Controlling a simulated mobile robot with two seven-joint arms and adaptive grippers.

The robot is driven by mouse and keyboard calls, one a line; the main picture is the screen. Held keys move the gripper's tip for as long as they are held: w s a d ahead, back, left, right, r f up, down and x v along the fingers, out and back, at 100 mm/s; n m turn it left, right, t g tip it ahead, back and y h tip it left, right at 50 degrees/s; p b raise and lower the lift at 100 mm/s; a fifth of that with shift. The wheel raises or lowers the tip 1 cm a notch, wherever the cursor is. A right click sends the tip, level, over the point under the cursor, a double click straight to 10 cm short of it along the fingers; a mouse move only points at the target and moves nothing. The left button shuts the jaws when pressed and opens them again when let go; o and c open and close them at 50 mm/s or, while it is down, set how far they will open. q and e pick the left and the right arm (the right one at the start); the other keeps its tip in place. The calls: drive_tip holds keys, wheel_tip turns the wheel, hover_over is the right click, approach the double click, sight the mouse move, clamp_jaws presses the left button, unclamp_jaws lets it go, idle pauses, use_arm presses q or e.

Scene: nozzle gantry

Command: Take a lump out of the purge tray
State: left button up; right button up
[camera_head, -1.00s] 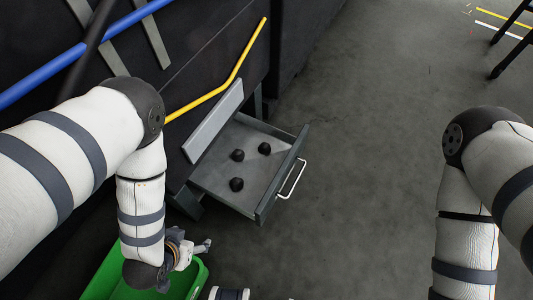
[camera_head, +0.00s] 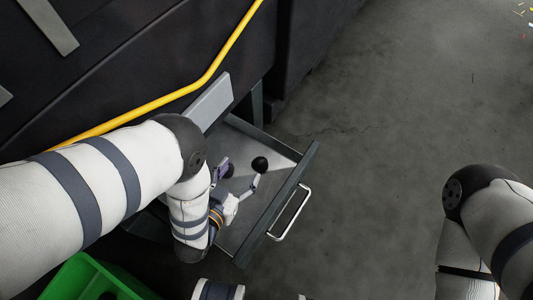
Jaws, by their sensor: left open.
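The purge tray (camera_head: 283,200) is a grey open drawer with a silver handle, pulled out from the dark machine. One black lump (camera_head: 260,164) shows fully near the tray's far right. A second black lump (camera_head: 229,170) is partly hidden behind a finger of my left gripper (camera_head: 240,172). No third lump shows; my left arm covers part of the tray. My left gripper is over the tray, open, with its fingers spread near the two lumps. One fingertip appears close to the fully visible lump; I cannot tell whether they touch. My right gripper is outside the view.
A green bin (camera_head: 82,279) stands at the lower left, with something dark inside it. A yellow bar (camera_head: 176,94) runs along the machine above the tray. The floor right of the tray is clear.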

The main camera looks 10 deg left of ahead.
use_arm(q)
drive_tip(key=b, duration=0.4)
approach(258, 165)
drive_tip(key=shift+g, duration=0.3)
drive_tip(key=b+x, duration=0.5)
drive_tip(key=x, duration=0.5)
drive_tip(key=shift+w+b, duration=0.25)
drive_tip(key=shift+b, duration=0.05)
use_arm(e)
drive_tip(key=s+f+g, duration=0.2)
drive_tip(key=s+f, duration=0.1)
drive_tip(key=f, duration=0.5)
use_arm(q)
drive_tip(key=shift+r, duration=0.1)
drive_tip(key=c, duration=1.6)
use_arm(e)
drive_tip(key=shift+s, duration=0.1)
